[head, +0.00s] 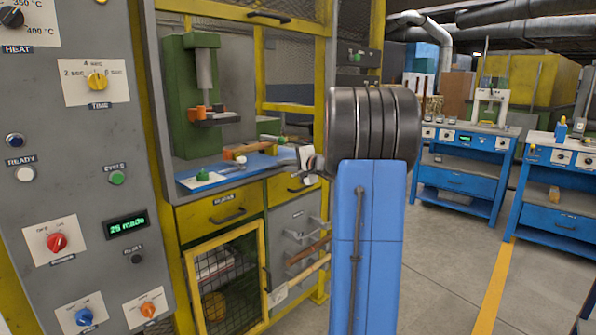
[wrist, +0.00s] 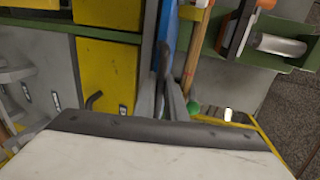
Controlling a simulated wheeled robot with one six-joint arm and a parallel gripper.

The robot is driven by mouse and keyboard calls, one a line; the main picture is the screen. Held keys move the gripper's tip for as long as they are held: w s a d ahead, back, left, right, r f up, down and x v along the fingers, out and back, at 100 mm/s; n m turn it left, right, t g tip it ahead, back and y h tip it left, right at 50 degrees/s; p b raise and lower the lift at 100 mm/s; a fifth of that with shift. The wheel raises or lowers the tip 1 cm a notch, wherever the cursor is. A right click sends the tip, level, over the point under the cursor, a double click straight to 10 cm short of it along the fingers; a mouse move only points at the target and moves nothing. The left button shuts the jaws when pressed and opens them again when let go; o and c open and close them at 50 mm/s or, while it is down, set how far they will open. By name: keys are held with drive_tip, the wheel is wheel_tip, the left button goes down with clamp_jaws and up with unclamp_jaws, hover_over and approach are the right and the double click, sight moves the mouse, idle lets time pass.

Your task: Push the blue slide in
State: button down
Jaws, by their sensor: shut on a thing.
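The blue slide (head: 236,171) is a flat blue plate below the green press in the head view, level with the bench top. It shows as a narrow blue strip in the wrist view (wrist: 184,32). My gripper (head: 308,163) is at its right end in the head view, partly hidden behind my arm. In the wrist view my gripper's fingers (wrist: 166,98) close in at the strip's near end. A green knob (head: 202,175) on a white base sits near the slide's front edge.
The green press (head: 180,95) rises behind the slide, with a wooden piece (head: 240,151) near it. Yellow drawers (head: 222,207) are below. A grey control panel (head: 80,190) stands close on the left. Open floor (head: 455,235) and blue workbenches (head: 455,180) lie to the right.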

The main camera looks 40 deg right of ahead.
sight(262, 160)
drive_tip(key=x, duration=0.3)
drive_tip(key=r+x, duration=0.1)
drive_tip(key=x, duration=0.3)
drive_tip(key=r+x, duration=0.1)
drive_tip(key=x, duration=0.3)
drive_tip(key=shift+w+a+r, duration=0.1)
drive_tip(key=shift+w, duration=0.1)
drive_tip(key=shift+w+r, duration=0.1)
drive_tip(key=shift+w, duration=0.25)
drive_tip(key=c, duration=1.8)
unclamp_jaws()
drive_tip(key=shift+w, duration=0.15)
drive_tip(key=shift+s, duration=0.5)
drive_tip(key=shift+s+d+f+v, duration=0.15)
drive_tip(key=shift+f+v, duration=0.7)
drive_tip(key=shift+v, duration=3.95)
drive_tip(key=shift+s+d+f+v, duration=0.15)
drive_tip(key=shift+f+v, duration=0.7)
drive_tip(key=shift+v, duration=3.95)
drive_tip(key=shift+s+f+v, duration=0.2)
drive_tip(key=shift+f+v, duration=0.65)
drive_tip(key=shift+v, duration=3.95)
